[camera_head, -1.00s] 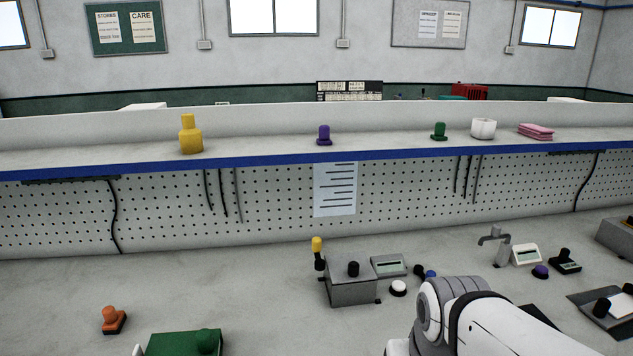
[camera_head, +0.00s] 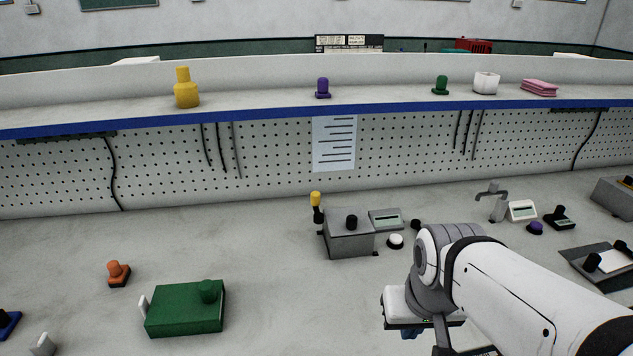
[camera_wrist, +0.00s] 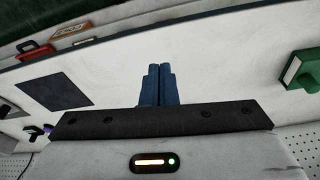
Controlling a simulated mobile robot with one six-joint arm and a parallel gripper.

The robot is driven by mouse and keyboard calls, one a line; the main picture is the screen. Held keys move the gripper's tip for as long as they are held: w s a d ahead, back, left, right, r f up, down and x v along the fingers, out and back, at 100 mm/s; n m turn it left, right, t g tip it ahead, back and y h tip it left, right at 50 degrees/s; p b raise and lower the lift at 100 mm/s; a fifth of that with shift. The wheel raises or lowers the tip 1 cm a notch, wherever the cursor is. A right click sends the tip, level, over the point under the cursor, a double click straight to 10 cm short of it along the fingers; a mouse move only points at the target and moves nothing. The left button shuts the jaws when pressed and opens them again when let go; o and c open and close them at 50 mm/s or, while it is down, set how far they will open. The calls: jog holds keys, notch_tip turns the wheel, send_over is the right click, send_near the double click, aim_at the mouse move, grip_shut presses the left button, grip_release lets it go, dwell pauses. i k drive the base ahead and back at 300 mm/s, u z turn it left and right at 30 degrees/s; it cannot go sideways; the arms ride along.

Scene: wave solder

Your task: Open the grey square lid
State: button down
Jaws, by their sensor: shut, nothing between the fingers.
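A grey square box (camera_head: 345,245) stands on the bench near the middle of the head view. Its flat grey top, which looks like the lid (camera_head: 335,226), has a black knob (camera_head: 351,222) and lies level on the box. A yellow-topped black handle (camera_head: 316,207) stands at its left back corner. My gripper (camera_head: 410,333) is to the right of the box and nearer the camera, apart from it. In the wrist view my gripper's blue fingers (camera_wrist: 157,85) are together with nothing between them. The box is not clearly seen in the wrist view.
A grey device with a display (camera_head: 386,219) and a white round button (camera_head: 395,241) sit close to the box's right. A green box (camera_head: 185,310) with a knob and an orange knob (camera_head: 118,272) are at left. The bench between the green and grey boxes is clear.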

aim_at(342, 222)
jog(key=u, duration=0.35)
jog(key=k, duration=1)
jog(key=z, duration=0.3)
jog(key=i, duration=1.45)
jog(key=u, duration=0.25)
